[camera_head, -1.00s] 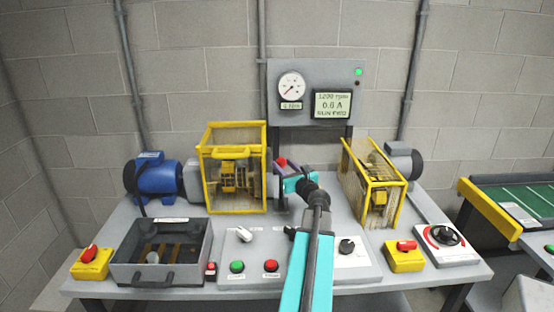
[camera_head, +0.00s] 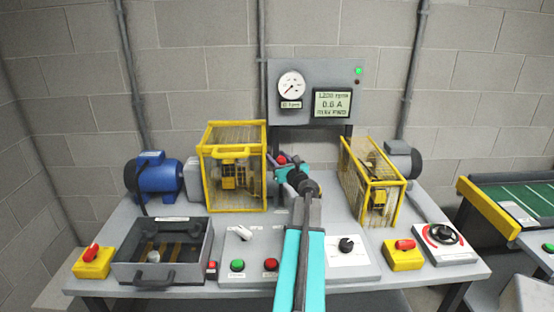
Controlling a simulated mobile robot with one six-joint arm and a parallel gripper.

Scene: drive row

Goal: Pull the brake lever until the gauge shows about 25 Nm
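The brake lever's red knob (camera_head: 281,159) shows between the two yellow-guarded machines, behind my gripper. The lever's shaft is mostly hidden by my arm. My gripper (camera_head: 279,168), with teal parts, is at the knob. I cannot tell whether it touches the knob or whether its fingers are open or shut. The round gauge (camera_head: 291,85) on the grey panel has its needle pointing to the lower left, near the low end. The small readout under it is too blurred to read. The screen (camera_head: 332,104) reads about 1200 rpm and 0.6 A.
Yellow mesh guards (camera_head: 232,188) stand left and right (camera_head: 374,182) of my arm. A blue motor (camera_head: 157,178) is at the left. An open grey box (camera_head: 196,262), green and red buttons, knobs and yellow switch boxes (camera_head: 404,256) line the front of the bench.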

